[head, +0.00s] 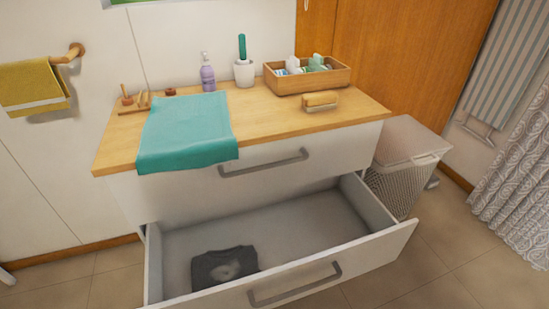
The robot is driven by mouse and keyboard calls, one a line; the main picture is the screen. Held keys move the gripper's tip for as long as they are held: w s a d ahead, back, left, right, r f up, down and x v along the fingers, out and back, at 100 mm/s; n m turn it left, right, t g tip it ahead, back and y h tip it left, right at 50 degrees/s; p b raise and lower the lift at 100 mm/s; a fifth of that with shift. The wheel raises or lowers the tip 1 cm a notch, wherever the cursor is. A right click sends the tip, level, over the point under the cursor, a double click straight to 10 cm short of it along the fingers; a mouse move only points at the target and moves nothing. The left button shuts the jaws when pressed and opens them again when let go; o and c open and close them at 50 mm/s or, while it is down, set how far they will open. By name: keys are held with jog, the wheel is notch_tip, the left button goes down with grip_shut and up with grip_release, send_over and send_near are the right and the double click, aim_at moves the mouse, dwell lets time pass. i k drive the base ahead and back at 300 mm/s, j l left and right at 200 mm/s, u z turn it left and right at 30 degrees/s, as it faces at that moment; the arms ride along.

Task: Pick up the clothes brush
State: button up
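A brush with a light wooden back and pale bristles, which looks like the clothes brush (321,98), lies on the wooden counter top (270,126) near its right front part. It sits just in front of a wooden box and apart from it. Nothing covers the brush. My gripper does not show in the head view.
The wooden box (308,82) holds several small items. A white cup (244,73), a purple bottle (207,76) and a teal towel (187,130) share the counter. Below, an open drawer (290,282) juts out with a dark folded cloth (224,267). A hamper (405,165) stands at right.

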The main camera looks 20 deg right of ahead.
aim_at(317, 101)
jog(key=i+l+u, duration=0.4)
jog(key=i+l, duration=0.65)
